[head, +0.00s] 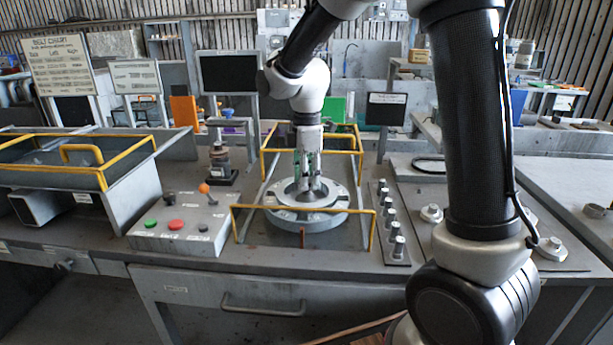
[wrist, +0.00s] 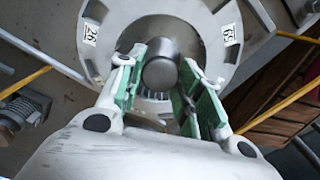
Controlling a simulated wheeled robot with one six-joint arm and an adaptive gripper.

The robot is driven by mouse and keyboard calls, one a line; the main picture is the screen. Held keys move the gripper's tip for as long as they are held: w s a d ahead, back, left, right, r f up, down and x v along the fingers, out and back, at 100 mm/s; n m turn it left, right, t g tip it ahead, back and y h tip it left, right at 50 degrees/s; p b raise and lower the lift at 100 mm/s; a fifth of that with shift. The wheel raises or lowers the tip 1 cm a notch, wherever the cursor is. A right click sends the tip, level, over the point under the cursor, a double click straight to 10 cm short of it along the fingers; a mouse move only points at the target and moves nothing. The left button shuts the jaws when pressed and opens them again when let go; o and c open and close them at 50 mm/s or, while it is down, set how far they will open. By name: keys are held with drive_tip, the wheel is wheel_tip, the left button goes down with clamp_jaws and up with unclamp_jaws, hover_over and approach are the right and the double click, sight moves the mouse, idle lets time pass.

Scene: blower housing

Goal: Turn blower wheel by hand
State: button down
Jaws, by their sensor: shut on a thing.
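The blower wheel (head: 306,209) is a round grey metal disc with a raised centre, lying flat inside a yellow-railed frame on the bench. In the wrist view its ring (wrist: 205,27) carries white number labels, one reading 26. My gripper (head: 308,185) points straight down over the wheel's centre. In the wrist view my gripper (wrist: 160,75) has green-padded fingers on either side of the round grey hub (wrist: 161,70), and it is shut on that hub. The hub's lower side is partly hidden by the gripper body.
Yellow rails (head: 262,207) surround the wheel closely. A control box (head: 178,226) with green and red buttons and an orange-topped lever stands at left. A row of metal knobs (head: 390,228) stands at right. A dark screen (head: 228,73) rises behind.

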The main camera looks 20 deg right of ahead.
drive_tip(key=shift+n, duration=1.8)
drive_tip(key=c, duration=0.9)
unclamp_jaws()
drive_tip(key=shift+c, duration=0.2)
wheel_tip(320, 180, up, 12)
